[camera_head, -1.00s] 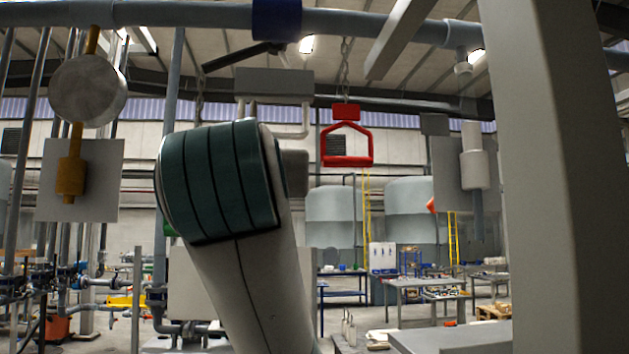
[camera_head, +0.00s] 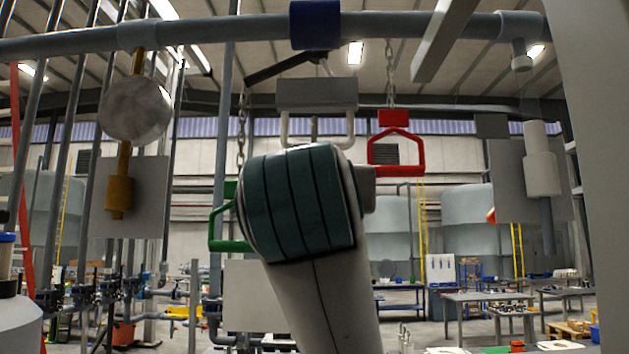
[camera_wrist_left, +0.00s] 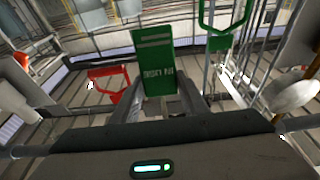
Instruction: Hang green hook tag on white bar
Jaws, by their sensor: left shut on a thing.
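The green tag (camera_wrist_left: 153,62), a flat plate with pale lettering, stands up from my left gripper (camera_wrist_left: 158,98) in the left wrist view. The gripper is shut on its lower end. In the head view my left forearm hides the gripper and the tag. The white bar (camera_head: 350,130) is a U-shaped bracket under a grey box (camera_head: 317,93), up beyond my forearm; its lower part is partly hidden. I cannot tell the gap between tag and bar. My right gripper is not in view.
A red handle (camera_head: 396,153) hangs on a chain right of the white bar. A green handle (camera_head: 222,222) hangs at left; it also shows in the left wrist view (camera_wrist_left: 219,22). A grey overhead pipe (camera_head: 200,32) crosses above. A grey post (camera_head: 590,150) stands at right.

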